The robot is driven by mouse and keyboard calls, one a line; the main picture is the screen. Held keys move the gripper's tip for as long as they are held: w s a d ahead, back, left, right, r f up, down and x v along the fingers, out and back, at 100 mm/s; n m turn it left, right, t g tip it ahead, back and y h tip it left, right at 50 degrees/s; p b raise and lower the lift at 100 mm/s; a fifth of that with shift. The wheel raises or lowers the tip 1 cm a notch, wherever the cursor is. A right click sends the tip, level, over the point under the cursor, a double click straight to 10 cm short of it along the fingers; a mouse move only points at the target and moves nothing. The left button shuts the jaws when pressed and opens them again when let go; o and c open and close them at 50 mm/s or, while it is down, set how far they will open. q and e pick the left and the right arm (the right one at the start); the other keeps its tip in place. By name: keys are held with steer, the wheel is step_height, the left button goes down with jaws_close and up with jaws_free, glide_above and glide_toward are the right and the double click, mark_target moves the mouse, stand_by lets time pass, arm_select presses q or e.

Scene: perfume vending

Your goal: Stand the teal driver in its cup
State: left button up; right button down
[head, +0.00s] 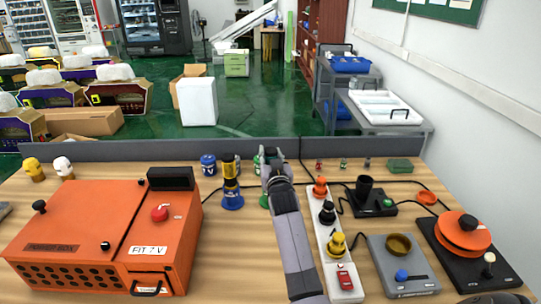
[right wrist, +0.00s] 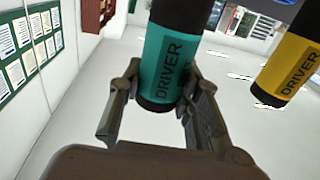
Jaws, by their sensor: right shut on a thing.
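The teal driver (right wrist: 172,60), a cylinder with black ends and the word DRIVER, is between the two fingers of my right gripper (right wrist: 160,88) in the right wrist view. The gripper is shut on it. In the head view my right gripper (head: 270,160) is at the back middle of the table and mostly hides the driver. A green piece (head: 264,201) shows low beside my right arm; it may be a cup, mostly hidden. A yellow driver (head: 230,168) stands upright in a blue cup (head: 232,202) just left; it also shows in the right wrist view (right wrist: 290,62). My left gripper is out of view.
An orange box (head: 75,230) fills the table's left. A white power strip (head: 343,280) with colored plugs lies right of my right arm. Further right are a grey scale-like device (head: 405,280) and a black base with an orange disc (head: 462,232). A blue mug-like item (head: 208,165) stands behind.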

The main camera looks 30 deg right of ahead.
steer(key=shift+f+b, duration=0.45)
steer(key=shift+f, duration=0.25)
steer(key=c, duration=1.3)
jaws_free()
steer(key=shift+o, duration=1.1)
steer(key=v, duration=1.2)
